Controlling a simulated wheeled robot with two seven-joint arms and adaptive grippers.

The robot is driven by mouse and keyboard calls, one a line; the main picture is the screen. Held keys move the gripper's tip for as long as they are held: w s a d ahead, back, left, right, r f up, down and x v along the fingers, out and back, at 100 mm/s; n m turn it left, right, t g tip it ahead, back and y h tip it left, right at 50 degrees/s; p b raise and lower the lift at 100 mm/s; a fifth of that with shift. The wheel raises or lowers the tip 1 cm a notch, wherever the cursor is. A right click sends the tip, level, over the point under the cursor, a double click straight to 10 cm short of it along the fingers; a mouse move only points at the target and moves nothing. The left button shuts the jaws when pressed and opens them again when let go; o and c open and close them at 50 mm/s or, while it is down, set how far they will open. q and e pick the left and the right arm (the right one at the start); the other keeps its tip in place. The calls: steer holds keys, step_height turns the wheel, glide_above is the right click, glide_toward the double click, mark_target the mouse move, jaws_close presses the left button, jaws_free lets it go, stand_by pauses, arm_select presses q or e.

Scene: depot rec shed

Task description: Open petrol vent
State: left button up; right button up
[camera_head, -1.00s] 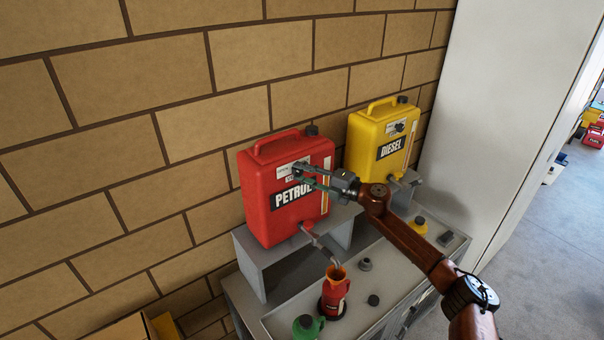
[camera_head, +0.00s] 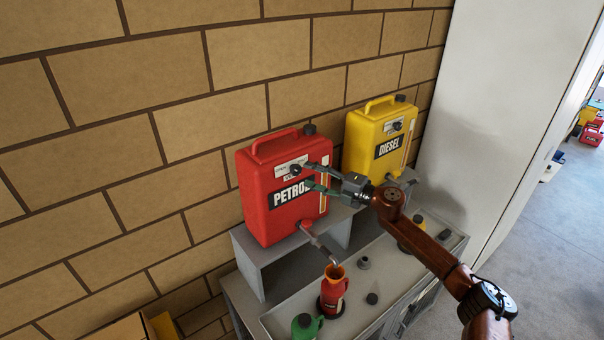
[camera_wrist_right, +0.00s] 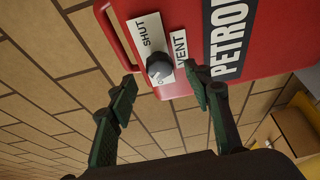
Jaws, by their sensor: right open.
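The red petrol can (camera_head: 262,205) stands upright on a grey raised shelf against the brick wall. Its dark round vent knob (camera_wrist_right: 158,68) sits on a white label with SHUT readable, beside a VENT label; the knob's pointer direction is hard to tell. The knob also shows in the head view (camera_head: 295,170). My right gripper (camera_head: 307,175) is open and empty in front of the label. In the wrist view its green-padded fingertips (camera_wrist_right: 160,80) stand one on each side of the knob, with a gap on both sides. My left gripper is not in view.
A yellow diesel can (camera_head: 368,150) with a similar knob stands to the right. Below the petrol can's spout is a red container (camera_head: 333,290) with an orange funnel-like top; a green container (camera_head: 305,327) is nearby. A tall white panel (camera_head: 500,120) bounds the right.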

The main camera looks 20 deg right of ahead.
steer(key=v, duration=0.7)
steer(key=shift+d, duration=0.15)
steer(key=shift+s+f, duration=0.1)
steer(key=shift+s, duration=0.05)
